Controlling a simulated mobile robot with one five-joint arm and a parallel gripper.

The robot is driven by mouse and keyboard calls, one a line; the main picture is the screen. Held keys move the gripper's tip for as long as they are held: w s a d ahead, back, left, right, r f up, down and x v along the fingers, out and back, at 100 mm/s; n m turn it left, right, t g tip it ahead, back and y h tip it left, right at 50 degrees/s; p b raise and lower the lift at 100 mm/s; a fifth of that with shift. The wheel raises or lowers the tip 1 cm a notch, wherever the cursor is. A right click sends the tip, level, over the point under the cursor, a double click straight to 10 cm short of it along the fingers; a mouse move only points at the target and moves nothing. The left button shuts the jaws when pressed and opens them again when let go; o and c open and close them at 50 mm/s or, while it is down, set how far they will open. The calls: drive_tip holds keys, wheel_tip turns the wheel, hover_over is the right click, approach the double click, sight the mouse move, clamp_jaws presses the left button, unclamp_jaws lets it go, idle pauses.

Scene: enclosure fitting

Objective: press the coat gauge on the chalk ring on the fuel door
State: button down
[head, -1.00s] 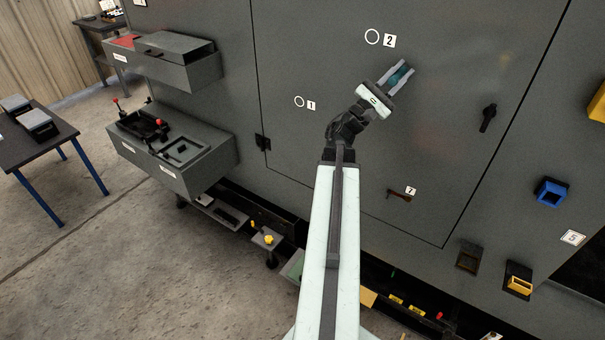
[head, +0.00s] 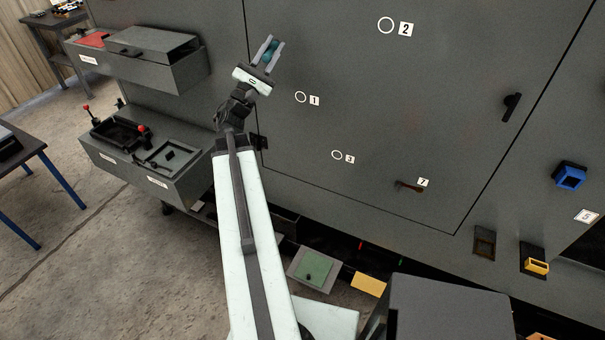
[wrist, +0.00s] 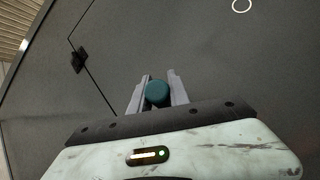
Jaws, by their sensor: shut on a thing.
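My gripper (head: 274,43) is shut on the coat gauge (head: 270,54), a small teal cylinder. The gauge also shows between the fingers in the wrist view (wrist: 158,94). The fuel door seems to be the large dark grey panel (head: 440,90); no name on it is readable. It bears white rings: ring 1 (head: 300,97), ring 2 (head: 386,25) and ring 3 (head: 337,155), each beside its number tag. In the head view my gripper is up and left of ring 1, near the door's left edge. One ring shows at the top right of the wrist view (wrist: 242,5). Contact with the panel cannot be told.
A black handle (head: 511,107) and a small brown lever (head: 409,186) by tag 7 stick out from the door. A hinge (head: 259,142) is on its left edge. Grey boxes (head: 160,60) jut out at left. Blue (head: 570,176) and yellow (head: 537,265) sockets are at right.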

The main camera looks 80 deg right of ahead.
drive_tip(key=shift+s, duration=0.45)
drive_tip(key=shift+f+b, duration=0.3)
drive_tip(key=s+f+m+g+y+b, duration=0.1)
drive_tip(key=s+f+b, duration=0.4)
drive_tip(key=f+b, duration=0.9)
drive_tip(key=s+a+f+m+g+y+b, duration=0.1)
drive_tip(key=s+f+g+b, duration=0.2)
drive_tip(key=f+b, duration=1.2)
drive_tip(key=s+f+m+g+y+b, duration=0.1)
drive_tip(key=s+f+g+y+b, duration=0.1)
drive_tip(key=s+f+b, duration=0.6)
wheel_tip(320, 180, down, 7)
drive_tip(key=b, duration=0.7)
drive_tip(key=shift+a+f+m, duration=0.2)
drive_tip(key=shift+m, duration=0.1)
